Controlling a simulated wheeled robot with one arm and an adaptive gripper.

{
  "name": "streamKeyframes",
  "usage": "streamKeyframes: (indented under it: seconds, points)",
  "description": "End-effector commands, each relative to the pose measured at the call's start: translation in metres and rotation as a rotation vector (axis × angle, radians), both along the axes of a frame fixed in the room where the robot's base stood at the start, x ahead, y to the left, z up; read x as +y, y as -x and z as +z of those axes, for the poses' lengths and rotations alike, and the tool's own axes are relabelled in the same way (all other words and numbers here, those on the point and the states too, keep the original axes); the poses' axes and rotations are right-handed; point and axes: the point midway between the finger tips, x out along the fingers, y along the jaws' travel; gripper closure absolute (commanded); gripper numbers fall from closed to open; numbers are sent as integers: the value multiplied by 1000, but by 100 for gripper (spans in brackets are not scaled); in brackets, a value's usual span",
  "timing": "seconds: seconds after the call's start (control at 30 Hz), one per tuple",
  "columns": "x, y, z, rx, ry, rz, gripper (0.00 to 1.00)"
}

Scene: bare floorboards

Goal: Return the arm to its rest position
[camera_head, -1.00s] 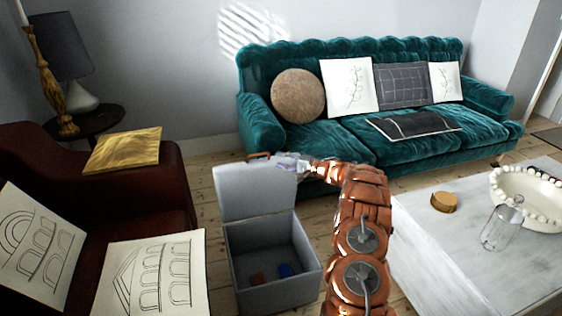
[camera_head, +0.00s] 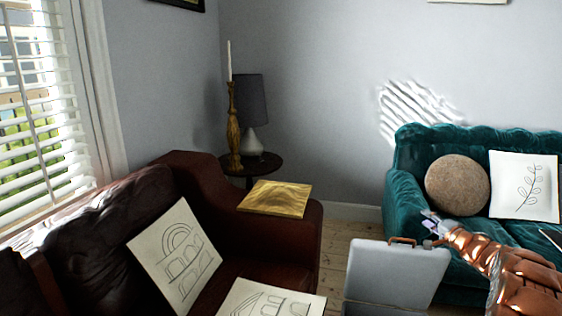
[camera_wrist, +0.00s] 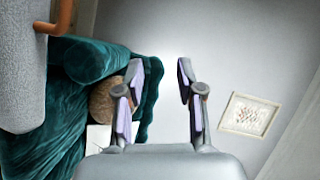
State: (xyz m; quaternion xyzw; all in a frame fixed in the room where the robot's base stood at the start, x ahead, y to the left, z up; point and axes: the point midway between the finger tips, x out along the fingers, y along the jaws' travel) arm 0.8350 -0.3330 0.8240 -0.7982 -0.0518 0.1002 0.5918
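My gripper (camera_head: 432,223) is at the right of the head view, just above and right of the upright lid's copper handle. In the wrist view my gripper (camera_wrist: 160,76) has its two fingers spread apart with nothing between them. My copper arm comes in from the lower right, still stretched out forward. The grey box lid (camera_head: 396,277) stands raised, and its edge (camera_wrist: 22,70) fills the left of the wrist view.
A teal sofa (camera_head: 408,205) with a round cushion (camera_head: 457,185) stands behind my gripper. A dark red armchair (camera_head: 215,245) with a gold square (camera_head: 275,199) on its arm is at left. A side table holds a lamp (camera_head: 251,102) and candlestick (camera_head: 234,125). Bare floor shows between.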

Motion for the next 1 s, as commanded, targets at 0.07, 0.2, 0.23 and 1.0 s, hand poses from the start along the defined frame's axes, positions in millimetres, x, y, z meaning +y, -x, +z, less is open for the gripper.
streamKeyframes:
  seconds: [0.07, 0.2, 0.23, 1.0]
  points:
    - [4, -3, 14, 3, 42, -36, 63]
    - [7, -4, 32, 20, 119, -100, 63]
    - [8, -4, 36, 25, 137, -112, 63]
    - [57, 65, 75, 347, 522, -298, 63]
